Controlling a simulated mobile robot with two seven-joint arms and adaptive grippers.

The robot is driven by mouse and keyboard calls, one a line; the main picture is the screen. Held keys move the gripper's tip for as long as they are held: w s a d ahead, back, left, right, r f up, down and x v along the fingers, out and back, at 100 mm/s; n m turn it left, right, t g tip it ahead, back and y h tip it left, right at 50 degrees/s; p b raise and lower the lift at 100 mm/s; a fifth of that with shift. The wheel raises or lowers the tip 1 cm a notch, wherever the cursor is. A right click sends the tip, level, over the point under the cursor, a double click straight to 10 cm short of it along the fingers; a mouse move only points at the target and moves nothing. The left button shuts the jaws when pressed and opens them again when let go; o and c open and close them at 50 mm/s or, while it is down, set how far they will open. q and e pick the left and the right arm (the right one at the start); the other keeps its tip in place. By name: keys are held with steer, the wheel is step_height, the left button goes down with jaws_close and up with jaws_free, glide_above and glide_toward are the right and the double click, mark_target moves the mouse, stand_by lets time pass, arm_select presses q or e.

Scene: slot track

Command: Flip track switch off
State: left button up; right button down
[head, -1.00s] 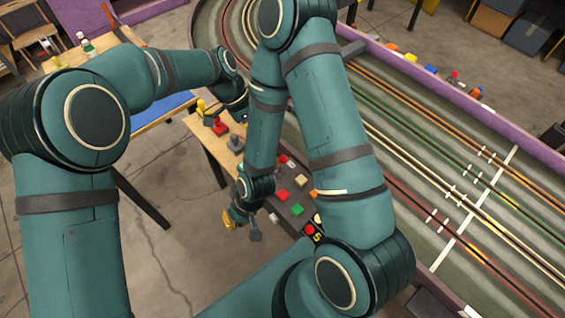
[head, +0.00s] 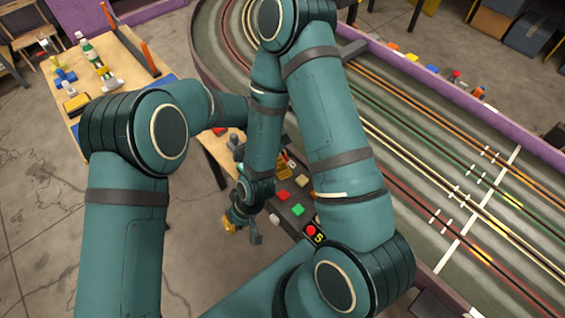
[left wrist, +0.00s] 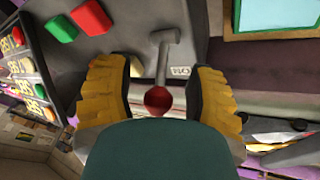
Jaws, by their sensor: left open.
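The track switch (left wrist: 164,58) is a grey lever with a red ball tip, standing on a dark grey control panel (left wrist: 130,38). A white label, partly hidden, lies beside its base. My left gripper (left wrist: 160,74) is open, with its yellow, dark-padded fingers on either side of the lever and red ball. I cannot tell whether either finger touches it. In the head view, my left gripper (head: 284,168) is at the panel, partly behind my right forearm. My right gripper (head: 242,225) hangs beside the panel's near side; its jaw opening is unclear.
Red and green buttons (head: 297,210) sit along the panel near the switch. The slot track (head: 440,170) with its purple wall runs to the right. Open floor lies left of the panel.

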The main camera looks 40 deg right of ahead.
arm_select(q)
jaws_close()
stand_by(0.3)
steer(key=h+b, duration=0.1)
steer(key=b, duration=0.1)
steer(key=a+h+b, duration=0.1)
steer(key=b, duration=0.2)
steer(key=shift+w+m+h, duration=0.15)
steer(key=shift+m+h, duration=0.15)
steer(key=shift+h, duration=0.1)
steer(key=shift+a+r+h+b, duration=0.3)
steer(key=shift+h+b, duration=0.1)
steer(key=shift+h, duration=0.3)
steer(key=shift+a+m+h, duration=0.3)
steer(key=shift+m+h, duration=0.1)
steer(key=shift+h, duration=0.8)
steer(key=shift+r, duration=0.1)
